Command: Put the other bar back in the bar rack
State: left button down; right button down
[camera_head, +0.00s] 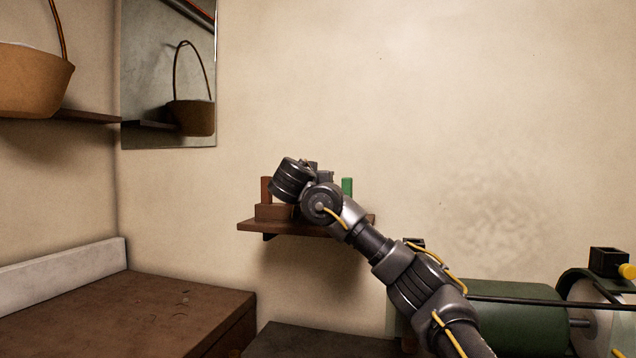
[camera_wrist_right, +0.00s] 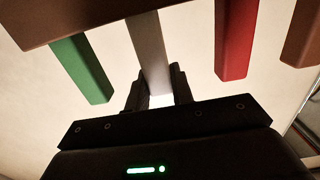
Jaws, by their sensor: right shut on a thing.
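The bar rack is a brown block (camera_head: 274,212) on a small wall shelf, partly hidden behind my right arm in the head view. It also shows along the top of the wrist view (camera_wrist_right: 75,14). My right gripper (camera_wrist_right: 158,86) is shut on a grey bar (camera_wrist_right: 148,42). The grey bar's far end meets the rack's edge, between a green bar (camera_wrist_right: 80,68) and a red bar (camera_wrist_right: 236,42); how deep it sits I cannot tell. A brown bar (camera_wrist_right: 303,35) stands beyond the red one. My left gripper is not in view.
The wall shelf (camera_head: 290,229) carries the rack. A brown cabinet (camera_head: 120,310) stands at lower left, a basket (camera_head: 35,82) and a mirror (camera_head: 150,70) above it. A green machine (camera_head: 520,320) is at lower right. The wall above the shelf is clear.

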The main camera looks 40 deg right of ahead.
jog(key=c, duration=1.1)
grip_release()
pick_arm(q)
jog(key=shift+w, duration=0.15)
pick_arm(e)
jog(key=shift+s+a+f+b, duration=0.15)
jog(key=shift+s+a+b, duration=0.15)
jog(key=shift+a, duration=0.15)
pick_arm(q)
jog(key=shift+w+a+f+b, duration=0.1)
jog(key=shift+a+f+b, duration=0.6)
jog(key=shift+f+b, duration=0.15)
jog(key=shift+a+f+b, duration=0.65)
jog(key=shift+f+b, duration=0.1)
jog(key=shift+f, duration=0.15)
pick_arm(e)
jog(key=shift+v, duration=4.9)
